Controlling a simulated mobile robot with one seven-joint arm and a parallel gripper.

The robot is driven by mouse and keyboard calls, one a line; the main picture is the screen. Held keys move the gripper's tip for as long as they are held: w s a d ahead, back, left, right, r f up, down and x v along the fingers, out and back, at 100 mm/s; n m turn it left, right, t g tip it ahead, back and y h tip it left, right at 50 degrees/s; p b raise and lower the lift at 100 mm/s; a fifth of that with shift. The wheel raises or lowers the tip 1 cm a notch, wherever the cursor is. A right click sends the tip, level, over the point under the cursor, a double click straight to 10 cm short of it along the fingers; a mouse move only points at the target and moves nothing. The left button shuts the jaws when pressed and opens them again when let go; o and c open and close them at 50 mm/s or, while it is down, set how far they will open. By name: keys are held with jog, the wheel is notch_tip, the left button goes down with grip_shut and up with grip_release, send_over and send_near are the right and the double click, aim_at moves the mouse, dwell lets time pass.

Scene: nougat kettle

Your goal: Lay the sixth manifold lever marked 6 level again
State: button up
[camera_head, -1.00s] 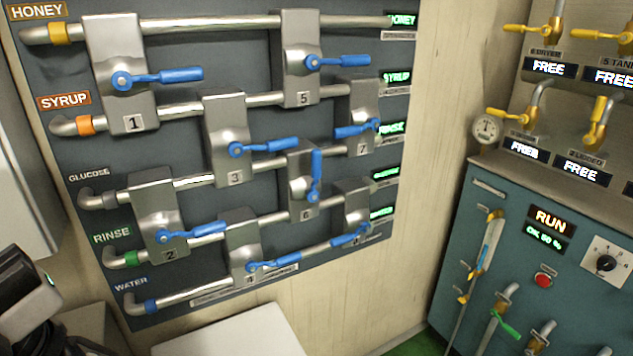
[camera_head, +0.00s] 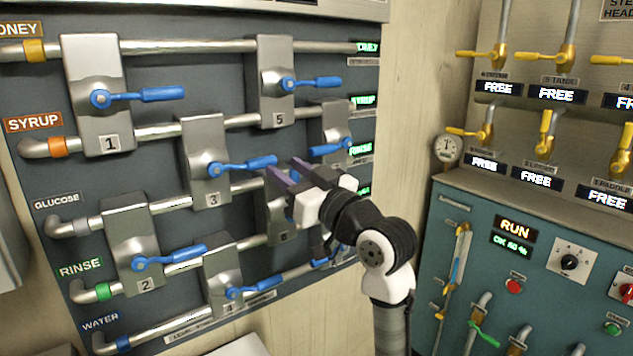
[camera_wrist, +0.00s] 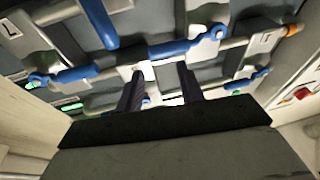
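The manifold panel carries several grey valve bodies with blue levers. Valve body 6 (camera_head: 277,222) shows partly in the head view, and its lever is hidden behind my gripper there. In the wrist view, which looks turned upside down, a large blue lever (camera_wrist: 96,20), seemingly lever 6, stands steeply across the pipes. My gripper (camera_head: 284,173) has its two dark purple fingers apart, with no lever between them that I can make out. The fingers (camera_wrist: 160,92) point at the panel in the wrist view, and the lever lies above and left of them, apparently not touching.
Lever 3 (camera_head: 245,164) lies just left of my fingers, lever 7 (camera_head: 331,150) just right, and lever 5 (camera_head: 312,83) above. Levers 1 (camera_head: 140,96) and 2 (camera_head: 170,257) are farther left. A teal control cabinet (camera_head: 480,240) stands on the right.

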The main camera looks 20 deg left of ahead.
aim_at(298, 176)
jog(key=w+d+f+g+h, duration=0.2)
jog(key=d+f, duration=0.1)
jog(key=d, duration=0.7)
jog(key=p+x, duration=0.1)
jog(key=x, duration=0.3)
jog(key=p+x, duration=0.1)
jog(key=x, duration=0.4)
jog(key=p+x, duration=0.1)
jog(key=x, duration=0.3)
jog(key=shift+s+a+f, duration=0.2)
jog(key=shift+a+f, duration=0.1)
jog(key=shift+a, duration=0.1)
jog(key=shift+c, duration=0.2)
grip_shut()
